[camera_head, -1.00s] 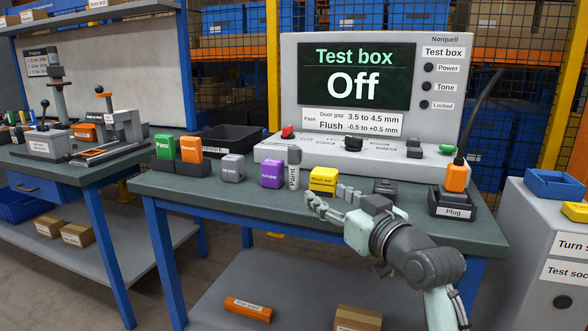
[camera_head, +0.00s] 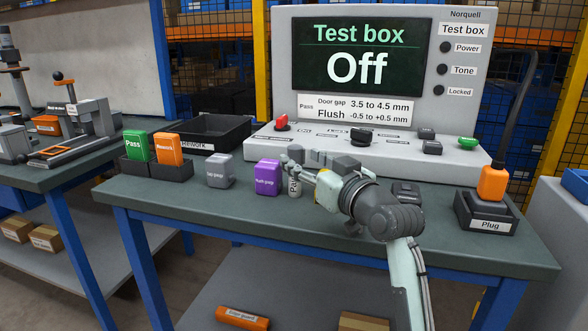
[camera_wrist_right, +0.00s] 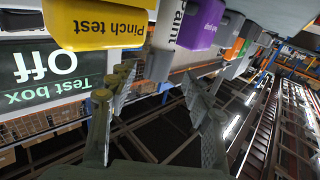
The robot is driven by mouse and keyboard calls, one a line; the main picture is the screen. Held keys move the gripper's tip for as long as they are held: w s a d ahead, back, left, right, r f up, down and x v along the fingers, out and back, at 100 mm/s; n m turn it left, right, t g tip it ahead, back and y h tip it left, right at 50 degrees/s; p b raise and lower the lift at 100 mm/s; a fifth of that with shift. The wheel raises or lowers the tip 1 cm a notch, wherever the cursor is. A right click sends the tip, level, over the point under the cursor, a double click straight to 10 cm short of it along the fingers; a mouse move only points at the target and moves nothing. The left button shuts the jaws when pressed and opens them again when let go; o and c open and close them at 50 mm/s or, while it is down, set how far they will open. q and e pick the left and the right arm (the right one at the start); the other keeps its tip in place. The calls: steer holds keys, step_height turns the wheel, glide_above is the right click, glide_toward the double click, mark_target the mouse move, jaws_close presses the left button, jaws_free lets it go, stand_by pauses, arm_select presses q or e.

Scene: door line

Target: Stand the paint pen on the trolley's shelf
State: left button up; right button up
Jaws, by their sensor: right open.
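The paint pen (camera_head: 294,187) is a pale upright cylinder lettered "Paint" on the dark green bench top (camera_head: 225,211). Its upper part is hidden by my right gripper in the head view. My right gripper (camera_head: 297,163) is open at the pen's top. In the right wrist view, the pen (camera_wrist_right: 172,28) with its grey end shows ahead of the gap between the spread fingers (camera_wrist_right: 160,82). I cannot tell whether they touch it. I cannot make out a trolley. My left gripper is not in view.
A purple block (camera_head: 267,178) stands close left of the pen, and a grey block (camera_head: 219,171) further left. A yellow "Pinch test" block (camera_wrist_right: 95,22) is close on the other side. The test box (camera_head: 375,152) stands behind. An orange plug (camera_head: 491,181) sits at right.

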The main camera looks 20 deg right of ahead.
mark_target(299, 153)
steer(key=w, duration=0.4)
steer(key=shift+w+a, duration=0.25)
steer(key=shift+a, duration=0.05)
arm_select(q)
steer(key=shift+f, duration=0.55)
arm_select(e)
steer(key=shift+c, duration=0.2)
